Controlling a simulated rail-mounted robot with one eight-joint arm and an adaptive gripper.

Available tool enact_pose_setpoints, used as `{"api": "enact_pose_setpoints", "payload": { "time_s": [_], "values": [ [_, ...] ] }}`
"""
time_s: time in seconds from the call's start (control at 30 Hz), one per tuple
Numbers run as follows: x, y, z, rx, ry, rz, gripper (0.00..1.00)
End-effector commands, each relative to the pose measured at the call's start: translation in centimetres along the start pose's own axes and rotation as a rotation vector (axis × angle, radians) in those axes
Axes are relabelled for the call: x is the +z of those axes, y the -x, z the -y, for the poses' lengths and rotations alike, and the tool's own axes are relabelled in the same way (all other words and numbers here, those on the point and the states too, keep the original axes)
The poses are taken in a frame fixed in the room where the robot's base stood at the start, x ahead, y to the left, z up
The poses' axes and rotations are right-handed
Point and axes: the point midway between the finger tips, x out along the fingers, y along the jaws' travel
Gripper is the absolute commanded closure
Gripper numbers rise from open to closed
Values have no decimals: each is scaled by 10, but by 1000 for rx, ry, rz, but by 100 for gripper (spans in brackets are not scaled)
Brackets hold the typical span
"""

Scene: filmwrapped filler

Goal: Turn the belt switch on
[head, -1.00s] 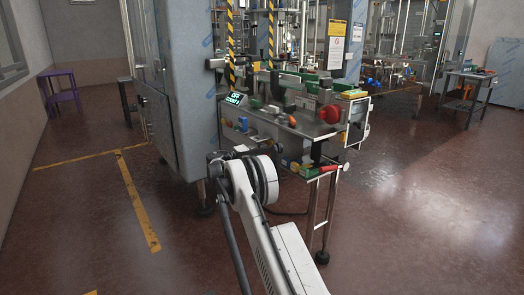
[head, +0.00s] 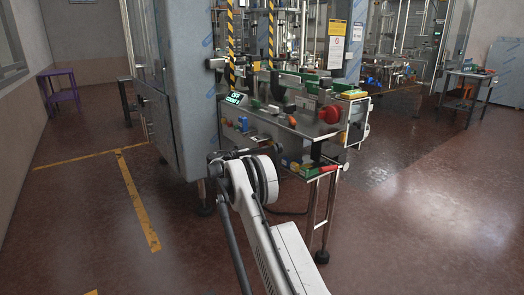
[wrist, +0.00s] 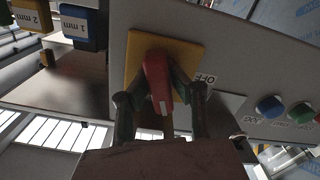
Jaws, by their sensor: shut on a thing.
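The belt switch is a red handle (wrist: 157,82) with a white mark, on a yellow square plate (wrist: 190,53) fixed to a grey panel. The word OFF shows beside the plate. In the wrist view my gripper (wrist: 160,76) has its dark fingers on both sides of the red handle and is shut on it. The handle's white mark points toward the gripper's palm, slightly to the right. In the head view my white arm reaches the machine front, and the gripper and switch cannot be made out.
Blue (wrist: 269,106) and green (wrist: 301,113) buttons sit right of the switch. A red tool lies on a low shelf (head: 310,172) of the machine. The floor around is clear.

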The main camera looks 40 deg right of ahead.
Motion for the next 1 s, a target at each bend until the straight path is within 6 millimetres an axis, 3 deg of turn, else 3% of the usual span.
{"api": "enact_pose_setpoints", "payload": {
  "time_s": [0.5,1.0],
  "values": [
    [0,0,0,-1,-340,-1,100],
    [0,0,0,-1,-405,-1,100]
  ]
}}
